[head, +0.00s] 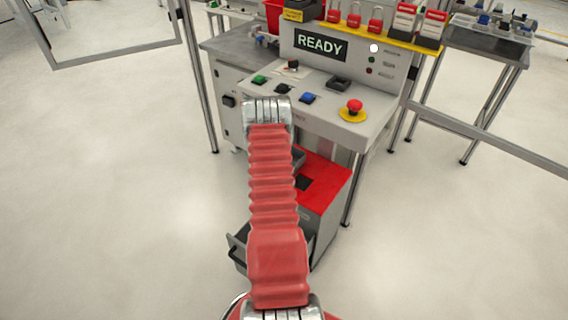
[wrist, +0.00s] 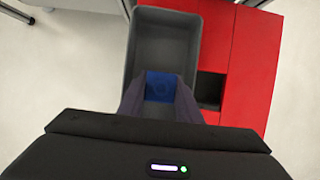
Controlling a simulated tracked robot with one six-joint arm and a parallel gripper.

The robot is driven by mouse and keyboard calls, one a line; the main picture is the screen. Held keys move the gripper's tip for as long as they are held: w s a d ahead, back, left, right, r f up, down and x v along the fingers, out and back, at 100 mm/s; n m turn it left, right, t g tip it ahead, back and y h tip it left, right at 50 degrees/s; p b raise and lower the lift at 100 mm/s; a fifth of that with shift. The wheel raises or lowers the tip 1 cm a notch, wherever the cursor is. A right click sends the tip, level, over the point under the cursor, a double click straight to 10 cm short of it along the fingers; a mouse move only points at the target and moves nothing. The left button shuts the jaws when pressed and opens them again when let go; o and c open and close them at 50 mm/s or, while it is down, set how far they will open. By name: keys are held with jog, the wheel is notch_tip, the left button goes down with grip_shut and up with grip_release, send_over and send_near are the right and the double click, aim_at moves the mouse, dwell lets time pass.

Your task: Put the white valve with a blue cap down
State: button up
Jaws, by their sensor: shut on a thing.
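In the wrist view my gripper (wrist: 159,92) is shut on the valve, and its blue cap (wrist: 160,84) shows between the two dark fingers. The valve's white body cannot be made out. Gripper and valve are over a grey bin (wrist: 168,45) in that view; I cannot tell how high above its floor they are. In the head view my red bellows arm hides the gripper and the valve.
The bin sits at a red-topped cabinet (head: 330,180), beside a small dark square opening (wrist: 209,90). An open grey drawer (head: 240,252) juts out low at the left. Behind stands a control console (head: 330,105) with a red emergency button (head: 354,106).

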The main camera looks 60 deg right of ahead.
jog(key=shift+f, duration=0.8)
jog(key=shift+f, duration=0.1)
jog(key=o, duration=1.2)
jog(key=v, duration=0.7)
jog(key=shift+r, duration=0.35)
jog(key=shift+a, duration=0.1)
